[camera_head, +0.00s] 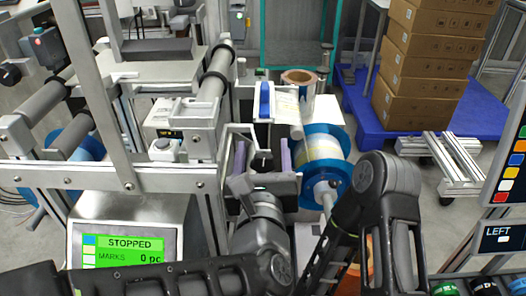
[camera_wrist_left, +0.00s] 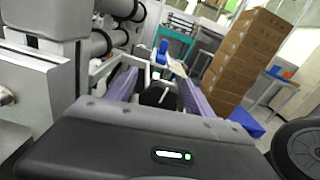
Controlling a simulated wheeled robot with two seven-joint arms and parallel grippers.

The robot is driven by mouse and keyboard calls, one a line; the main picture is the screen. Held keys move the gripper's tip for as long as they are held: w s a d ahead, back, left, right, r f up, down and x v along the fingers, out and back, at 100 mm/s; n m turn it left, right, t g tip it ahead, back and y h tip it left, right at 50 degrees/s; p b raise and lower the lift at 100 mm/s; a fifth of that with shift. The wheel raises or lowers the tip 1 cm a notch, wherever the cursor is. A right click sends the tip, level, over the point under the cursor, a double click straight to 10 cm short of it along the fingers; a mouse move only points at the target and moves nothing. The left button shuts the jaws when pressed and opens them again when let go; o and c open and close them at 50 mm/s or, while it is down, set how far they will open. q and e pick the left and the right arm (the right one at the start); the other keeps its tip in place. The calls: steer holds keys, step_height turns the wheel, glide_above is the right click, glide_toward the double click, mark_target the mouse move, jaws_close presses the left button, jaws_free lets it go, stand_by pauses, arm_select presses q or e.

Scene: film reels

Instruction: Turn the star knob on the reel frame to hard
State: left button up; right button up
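A black knob (camera_head: 262,160), which looks like the star knob, sits low in the middle of the reel frame (camera_head: 128,180). Its lobes and any hard or soft marking are too small to read. My left gripper (camera_head: 263,150) points forward at it, with its two purple fingers apart, one on each side of the knob. In the left wrist view the black knob (camera_wrist_left: 158,97) shows between the spread fingers. I cannot tell whether they touch it. My right gripper is not in view.
A blue-flanged reel (camera_head: 325,160) stands close to the right of my left gripper. Metal rollers (camera_head: 208,100) and posts rise on the left. A green screen (camera_head: 130,250) reads STOPPED, MARKS 0 pc. Cardboard boxes (camera_head: 425,70) stand on a blue pallet (camera_head: 470,115) behind.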

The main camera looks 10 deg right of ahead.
mark_target(264, 165)
arm_select(q)
jaws_close()
steer(key=shift+f+m+b, duration=0.2)
steer(key=shift+m+b, duration=0.6)
steer(key=shift+b, duration=0.05)
steer(key=shift+m+b, duration=0.5)
steer(key=shift+m, duration=0.5)
steer(key=shift+r+m, duration=0.15)
steer(key=shift+m, duration=0.25)
steer(key=shift+s+d, duration=0.1)
jaws_free()
steer(key=shift+p+v, duration=0.65)
steer(key=shift+v, duration=3.3)
